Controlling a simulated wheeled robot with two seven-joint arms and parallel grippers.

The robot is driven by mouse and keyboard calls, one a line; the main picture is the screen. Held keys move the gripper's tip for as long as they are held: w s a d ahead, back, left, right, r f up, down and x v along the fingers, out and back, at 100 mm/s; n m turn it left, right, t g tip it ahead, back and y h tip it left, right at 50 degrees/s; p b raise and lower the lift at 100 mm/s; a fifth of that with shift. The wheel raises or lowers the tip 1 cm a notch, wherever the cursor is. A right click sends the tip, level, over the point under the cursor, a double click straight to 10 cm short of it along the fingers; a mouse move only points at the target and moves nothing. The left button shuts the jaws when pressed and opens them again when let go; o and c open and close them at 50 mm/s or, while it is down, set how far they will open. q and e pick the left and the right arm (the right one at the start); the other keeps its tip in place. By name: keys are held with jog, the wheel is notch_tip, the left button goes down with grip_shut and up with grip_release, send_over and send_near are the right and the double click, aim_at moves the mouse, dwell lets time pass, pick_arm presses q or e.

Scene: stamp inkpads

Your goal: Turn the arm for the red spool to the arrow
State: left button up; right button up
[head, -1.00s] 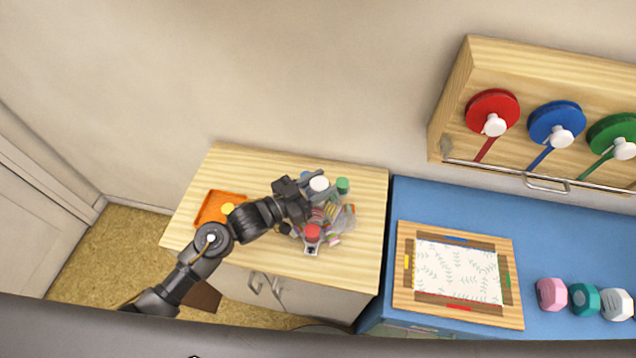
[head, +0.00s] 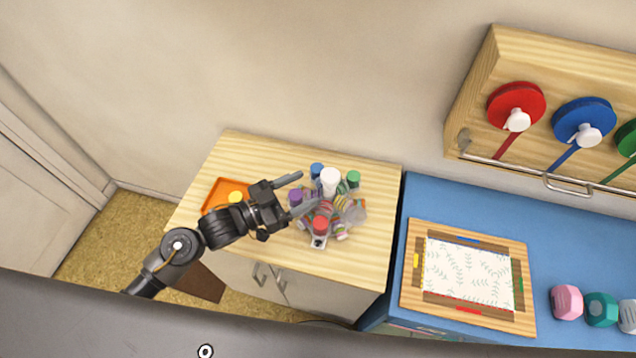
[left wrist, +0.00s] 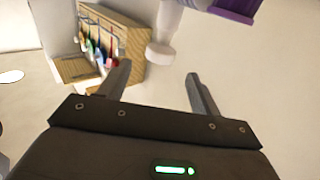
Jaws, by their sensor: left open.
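A cluster of colour-capped pieces stands on the wooden cabinet top around a white post (head: 330,178). A red-capped piece (head: 320,223) is at its front, above a small grey plate (head: 318,242) with a dark mark too small to read as an arrow. Blue (head: 316,169), green (head: 353,178) and purple (head: 296,196) caps stand around the post. My left gripper (head: 311,188) is open and empty at the cluster's left, its tips short of the post. In the left wrist view, the post (left wrist: 163,38) is beyond the open fingers. My right gripper is not in view.
An orange tray (head: 212,196) with a yellow piece (head: 236,198) lies left. To the right, a blue counter (head: 425,195) carries a wooden framed board (head: 405,300). Red (head: 503,98) and blue wall spools hang in a wooden box (head: 480,75).

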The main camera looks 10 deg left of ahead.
pick_arm(q)
jog(key=shift+v, duration=1.4)
